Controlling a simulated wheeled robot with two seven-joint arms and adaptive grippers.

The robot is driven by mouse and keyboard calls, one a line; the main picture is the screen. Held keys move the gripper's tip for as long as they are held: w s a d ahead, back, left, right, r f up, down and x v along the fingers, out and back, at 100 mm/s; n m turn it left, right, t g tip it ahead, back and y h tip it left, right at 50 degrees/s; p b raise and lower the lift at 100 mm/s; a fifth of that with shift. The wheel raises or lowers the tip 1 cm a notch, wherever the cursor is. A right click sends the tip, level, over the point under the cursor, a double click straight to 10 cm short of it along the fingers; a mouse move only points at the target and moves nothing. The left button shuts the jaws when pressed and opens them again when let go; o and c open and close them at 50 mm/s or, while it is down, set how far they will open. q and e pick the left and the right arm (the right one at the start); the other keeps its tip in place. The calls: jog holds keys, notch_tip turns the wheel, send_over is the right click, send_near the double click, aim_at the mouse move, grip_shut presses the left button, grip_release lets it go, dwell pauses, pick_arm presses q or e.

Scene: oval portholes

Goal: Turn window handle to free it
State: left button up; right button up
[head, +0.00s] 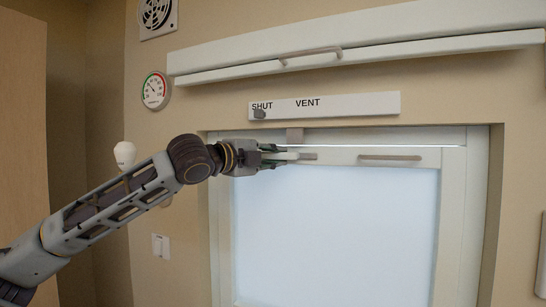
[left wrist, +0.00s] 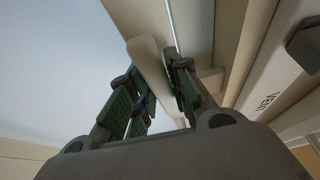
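The window handle (head: 308,156) is a pale bar lying roughly level on the top rail of the white window frame (head: 345,156). My left gripper (head: 277,156) comes at it from the left, one finger above and one below. In the left wrist view the pale handle (left wrist: 146,58) runs between the two green-padded fingers (left wrist: 165,90), which look closed against its sides. The handle's near part is hidden by the fingers. My right gripper is not in view.
Above is a white strip (head: 350,105) marked SHUT and VENT, with a dark knob (head: 259,114) under SHUT. A white blind housing (head: 400,45) juts out higher up.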

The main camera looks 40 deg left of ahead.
pick_arm(q)
jog(key=o, duration=0.3)
dwell(0.5)
